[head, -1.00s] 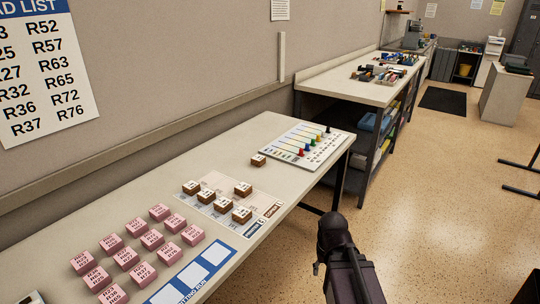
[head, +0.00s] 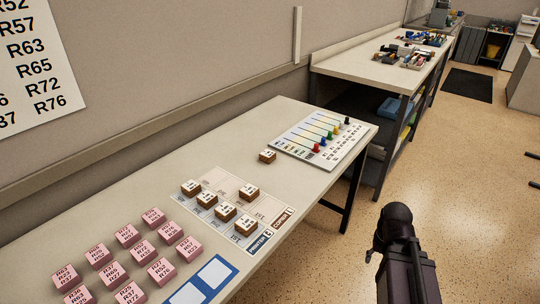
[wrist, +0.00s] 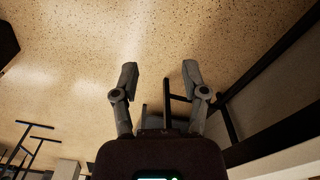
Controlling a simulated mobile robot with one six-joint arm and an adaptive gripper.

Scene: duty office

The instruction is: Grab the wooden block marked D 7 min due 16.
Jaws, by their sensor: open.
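Several small wooden blocks with white labelled tops stand on the table in the head view. One block (head: 267,156) stands apart, near the board with coloured pegs. Others, such as the block at the left (head: 191,188) and the block at the right (head: 249,192), stand on a printed sheet (head: 228,181). The labels are too small to read, so I cannot tell which is D 7 min due 16. My gripper (wrist: 158,85) is open and empty in the wrist view, over the speckled floor. In the head view my arm is right of the table, apart from the blocks.
Several pink blocks (head: 127,235) stand in rows at the table's near left. A blue-bordered card (head: 216,270) lies beside them. The peg board (head: 340,146) lies at the table's far end. A second table (head: 350,62) stands behind. Floor (head: 440,180) to the right is open.

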